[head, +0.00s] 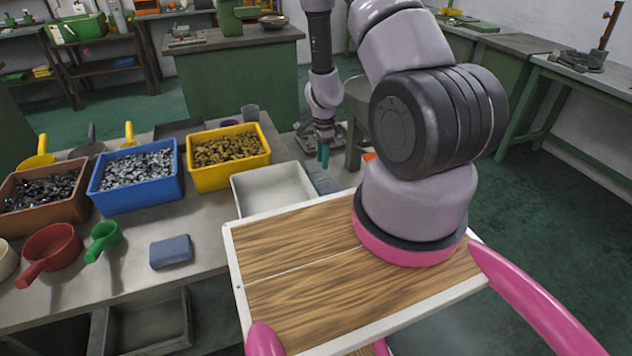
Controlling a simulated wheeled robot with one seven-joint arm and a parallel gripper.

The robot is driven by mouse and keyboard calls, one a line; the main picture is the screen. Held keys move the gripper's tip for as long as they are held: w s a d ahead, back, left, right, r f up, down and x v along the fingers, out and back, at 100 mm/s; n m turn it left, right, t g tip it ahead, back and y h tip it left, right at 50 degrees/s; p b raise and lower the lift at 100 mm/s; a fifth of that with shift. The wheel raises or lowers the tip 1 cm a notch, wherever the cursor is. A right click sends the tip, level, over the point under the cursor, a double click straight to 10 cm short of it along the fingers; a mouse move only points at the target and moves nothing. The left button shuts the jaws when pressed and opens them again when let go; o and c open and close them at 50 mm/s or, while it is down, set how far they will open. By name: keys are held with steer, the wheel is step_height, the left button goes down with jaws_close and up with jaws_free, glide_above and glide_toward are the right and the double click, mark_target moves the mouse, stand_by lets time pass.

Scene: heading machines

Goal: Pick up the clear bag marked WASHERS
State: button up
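My gripper (323,154) has teal fingertips and points down beyond the white tray's right end, in the head view. Its fingers look close together, but I cannot tell whether they are open or shut. A small greyish, see-through item (321,182) lies just below the fingertips, beside the white tray; it may be the clear bag. No WASHERS marking is readable at this size. I cannot tell whether the fingers touch this item. My own arm and wooden top hide part of the table to its right.
A white tray (236,192) stands left of the gripper. Yellow (230,178), blue (140,202) and brown (45,222) bins of small metal parts stand farther left. Scoops and a blue-grey block (170,251) lie on the table. A green cabinet (235,80) stands behind.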

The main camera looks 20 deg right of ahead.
mark_target(322, 176)
step_height(322, 176, down, 8)
steer(key=shift+a+r, duration=0.1)
steer(key=shift+r, duration=0.15)
jaws_close()
stand_by(1.5)
